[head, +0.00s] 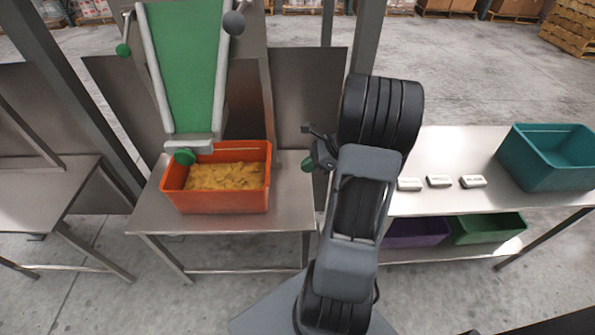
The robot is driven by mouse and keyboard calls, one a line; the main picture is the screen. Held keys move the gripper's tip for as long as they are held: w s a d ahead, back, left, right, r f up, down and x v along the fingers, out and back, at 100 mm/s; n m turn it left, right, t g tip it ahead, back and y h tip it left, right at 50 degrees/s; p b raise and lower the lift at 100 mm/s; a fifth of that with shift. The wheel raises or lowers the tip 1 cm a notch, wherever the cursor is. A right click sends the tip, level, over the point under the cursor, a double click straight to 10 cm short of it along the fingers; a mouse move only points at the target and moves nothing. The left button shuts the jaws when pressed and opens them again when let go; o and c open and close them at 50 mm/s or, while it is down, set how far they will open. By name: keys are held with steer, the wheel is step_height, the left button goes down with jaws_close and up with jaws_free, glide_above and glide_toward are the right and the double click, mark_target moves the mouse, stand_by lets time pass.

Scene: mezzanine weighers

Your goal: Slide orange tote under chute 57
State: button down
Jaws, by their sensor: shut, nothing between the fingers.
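The orange tote (222,206) stands on a metal table at left centre, filled with yellow pieces. The lower end of a green chute (191,70) with pale side rails reaches over the tote's back left part. No number on the chute can be read. My gripper (309,140) is right of the tote, apart from it and close to the table's right edge. It is shut and empty, and its tips are small and partly unclear. A green round knob (308,164) shows beside it.
The tote's table (290,205) has bare room right of the tote. A right-hand table (450,150) holds a teal tote (552,165) and small white blocks (440,181). Purple (415,233) and green (488,229) totes sit on its lower shelf. Metal posts (80,90) rise behind.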

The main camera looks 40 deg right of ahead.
steer(key=shift+s+d+r, duration=0.25)
steer(key=shift+d+r, duration=0.1)
steer(key=shift+r, duration=0.1)
steer(key=c, duration=1.8)
jaws_free()
steer(key=shift+c, duration=0.2)
steer(key=shift+o, duration=0.7)
steer(key=shift+a+r, duration=0.1)
steer(key=shift+a, duration=0.1)
steer(key=o, duration=0.5)
steer(key=s+a+r+n+g+h, duration=0.1)
steer(key=a+r+n, duration=0.1)
steer(key=a+n, duration=0.3)
steer(key=s+a+r+n+g+h, duration=0.1)
steer(key=a+r+n+g, duration=0.1)
steer(key=a+n, duration=0.3)
steer(key=shift+a+r+n+h, duration=0.3)
steer(key=shift+a+n+h, duration=0.1)
steer(key=shift+a, duration=0.4)
steer(key=s+a+r+n+h, duration=0.2)
steer(key=s+a+n, duration=0.1)
steer(key=n, duration=0.4)
steer(key=s+a+r+n+t+h, duration=0.1)
steer(key=s+a+n+h, duration=0.1)
steer(key=a+n, duration=0.3)
steer(key=shift+s+a+r+n+h, duration=0.15)
steer(key=shift+s+r+n+h, duration=0.2)
steer(key=shift+s+n, duration=0.55)
steer(key=shift+w, duration=0.25)
